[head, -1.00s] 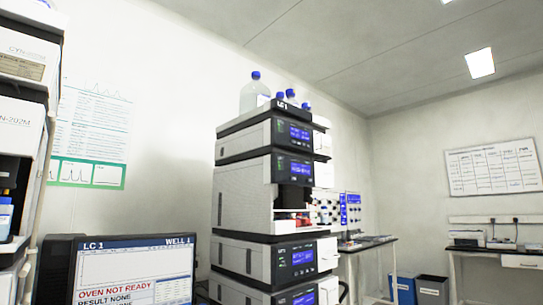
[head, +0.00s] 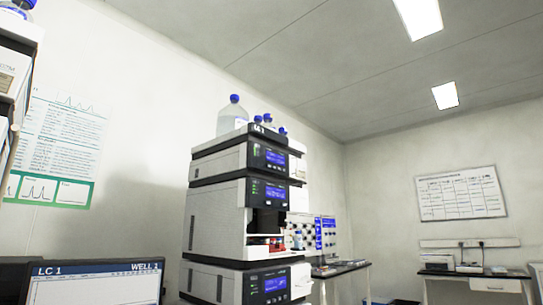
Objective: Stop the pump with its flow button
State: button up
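Which module is the pump I cannot tell, and the flow button is too small to make out. An open bay (head: 266,225) with red-topped items sits mid-stack. The stack's bottom is cut off by the frame edge. My gripper is not in view.
Blue-capped bottles (head: 233,115) stand on top of the stack. A monitor (head: 95,282) reading LC 1 and WELL 1 is at the lower left. Other equipment (head: 8,80) is cut off at the left edge. A bench (head: 340,268) and a printer (head: 437,262) stand behind at right.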

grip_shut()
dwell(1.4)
